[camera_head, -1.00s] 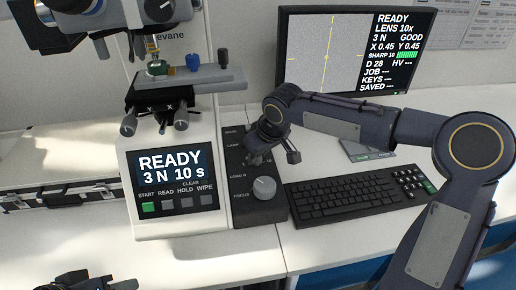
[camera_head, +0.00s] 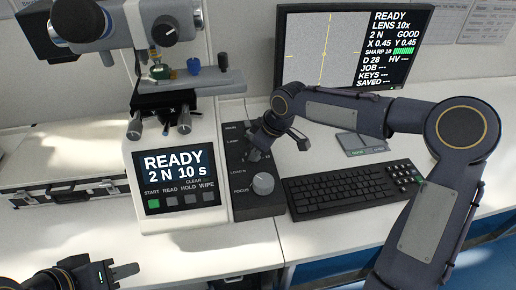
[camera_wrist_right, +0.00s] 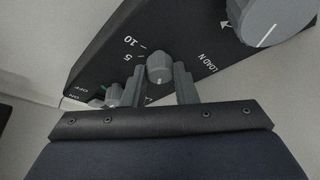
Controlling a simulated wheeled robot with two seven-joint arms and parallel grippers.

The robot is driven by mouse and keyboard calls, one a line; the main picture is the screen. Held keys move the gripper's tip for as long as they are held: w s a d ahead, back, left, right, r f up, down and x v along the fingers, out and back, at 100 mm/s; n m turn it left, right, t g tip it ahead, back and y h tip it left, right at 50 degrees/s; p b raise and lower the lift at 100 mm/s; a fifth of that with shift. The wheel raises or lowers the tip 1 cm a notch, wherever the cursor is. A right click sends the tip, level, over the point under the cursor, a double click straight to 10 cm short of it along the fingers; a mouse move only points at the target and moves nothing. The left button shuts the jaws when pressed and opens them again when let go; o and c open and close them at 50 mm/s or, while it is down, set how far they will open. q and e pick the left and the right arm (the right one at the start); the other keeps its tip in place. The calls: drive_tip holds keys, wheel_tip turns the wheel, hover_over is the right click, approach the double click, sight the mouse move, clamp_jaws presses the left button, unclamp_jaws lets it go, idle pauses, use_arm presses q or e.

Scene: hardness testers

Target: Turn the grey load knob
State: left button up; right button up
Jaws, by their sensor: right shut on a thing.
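The grey load knob (camera_wrist_right: 159,68) is small, with a white pointer line, and sits on the tester's dark side panel by the marks 5 and 10 and the label LOAD N. My right gripper (camera_wrist_right: 158,80) is shut on it, one finger on each side. In the head view my right gripper (camera_head: 261,150) reaches the panel from the right and mostly hides the load knob. The tester screen (camera_head: 175,177) reads READY, 2 N, 10 s. My left gripper (camera_head: 120,278) is at the bottom left, open and empty, partly cut by the frame edge.
A larger grey focus knob (camera_head: 263,183) sits just in front of the load knob; it also shows in the wrist view (camera_wrist_right: 268,18). A keyboard (camera_head: 345,190) lies to the right. The monitor (camera_head: 352,48) stands behind.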

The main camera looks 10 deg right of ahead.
drive_tip(key=o, duration=1)
drive_tip(key=v, duration=0.7)
drive_tip(key=shift+r, duration=0.35)
drive_tip(key=shift+s+d, duration=0.1)
drive_tip(key=s+d+r+m+t+h+p, duration=0.1)
drive_tip(key=s+d+r+m+p, duration=0.2)
drive_tip(key=s, duration=0.6)
drive_tip(key=s+d+r+m+h, duration=0.1)
drive_tip(key=s+d+m, duration=0.25)
drive_tip(key=s, duration=0.45)
drive_tip(key=s+f+m+t+y+p, duration=0.1)
drive_tip(key=s+m, duration=0.4)
drive_tip(key=s, duration=0.6)
drive_tip(key=shift+s+d+f+t+y, duration=0.15)
drive_tip(key=shift+d+f+t+y, duration=0.25)
drive_tip(key=shift+d+f+y, duration=0.25)
